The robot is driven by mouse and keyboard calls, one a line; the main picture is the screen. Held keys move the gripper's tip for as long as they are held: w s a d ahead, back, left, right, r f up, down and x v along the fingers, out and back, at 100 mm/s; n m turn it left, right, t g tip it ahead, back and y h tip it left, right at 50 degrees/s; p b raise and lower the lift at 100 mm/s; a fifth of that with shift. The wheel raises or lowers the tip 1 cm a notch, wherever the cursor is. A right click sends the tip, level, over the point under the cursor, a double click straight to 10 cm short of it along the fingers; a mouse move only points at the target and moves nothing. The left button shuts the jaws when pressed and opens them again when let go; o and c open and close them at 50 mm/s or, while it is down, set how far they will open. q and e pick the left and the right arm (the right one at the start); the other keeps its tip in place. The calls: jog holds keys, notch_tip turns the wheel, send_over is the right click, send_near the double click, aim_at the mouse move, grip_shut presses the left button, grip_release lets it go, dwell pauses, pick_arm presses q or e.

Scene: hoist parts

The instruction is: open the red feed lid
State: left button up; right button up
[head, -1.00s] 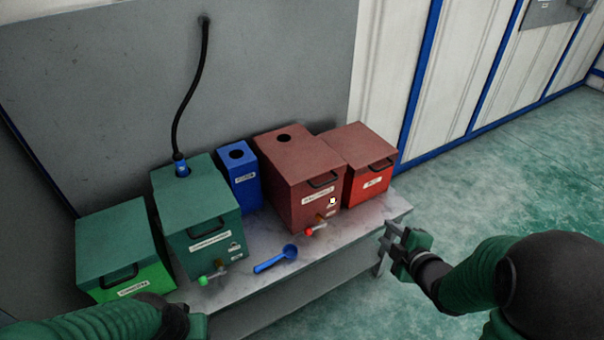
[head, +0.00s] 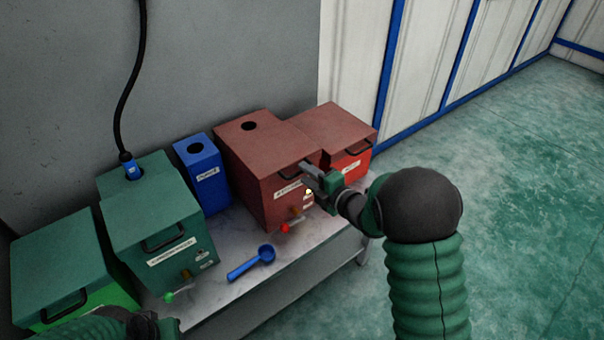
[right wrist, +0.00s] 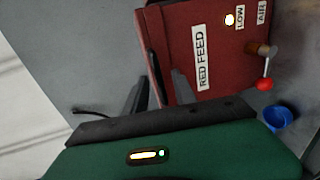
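The red feed box (head: 270,195) stands on the bench, with a dark red lid (head: 258,142) that is down and has a round hole in its top. In the right wrist view its front (right wrist: 205,60) shows a "RED FEED" label. My right gripper (head: 313,178) is at the upper front of this box, partly covering the lid's dark handle. In the right wrist view the fingers (right wrist: 158,92) are apart, with the handle (right wrist: 154,72) just ahead between them; contact is unclear. My left gripper (head: 165,328) is at the bottom left; its fingers cannot be made out.
A smaller red box (head: 345,168) stands close on the right. A blue box (head: 208,185), two green boxes (head: 160,235) and a blue scoop (head: 250,263) are to the left. A red-tipped tap (head: 286,228) sticks out below my right gripper. The floor at right is clear.

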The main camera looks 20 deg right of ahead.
jog(key=shift+x, duration=1.4)
jog(key=shift+s+a, duration=0.1)
jog(key=shift+s, duration=0.05)
grip_shut()
jog(key=shift+s+f, duration=0.1)
jog(key=shift+f, duration=0.05)
